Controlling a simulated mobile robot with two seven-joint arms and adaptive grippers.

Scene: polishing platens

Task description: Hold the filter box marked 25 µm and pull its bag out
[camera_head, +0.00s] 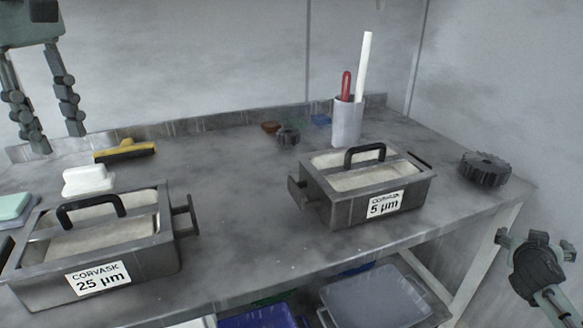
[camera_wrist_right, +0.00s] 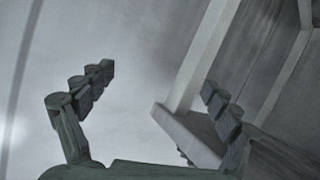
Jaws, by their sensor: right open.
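The filter box marked 25 µm (camera_head: 150,258) stands at the front left of the bench, a grey metal box with a side handle on its right. Its bag (camera_head: 98,238) shows pale inside the box, under a black arched handle (camera_head: 90,206). My left gripper (camera_head: 58,143) hangs open and empty at the upper left, above and behind this box. My right gripper (camera_head: 534,240) is at the lower right, off the bench's right edge and far from the box. In the right wrist view its fingers (camera_wrist_right: 160,90) are apart with nothing between them.
A similar box marked 5 µm (camera_head: 345,207) stands mid-bench. A holder (camera_head: 347,124) with a red and a white tool, a black knobbed wheel (camera_head: 484,169), a yellow-black brush (camera_head: 125,151) and a white block (camera_head: 88,180) also stand there. Bins (camera_head: 375,297) sit below. The bench between the boxes is clear.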

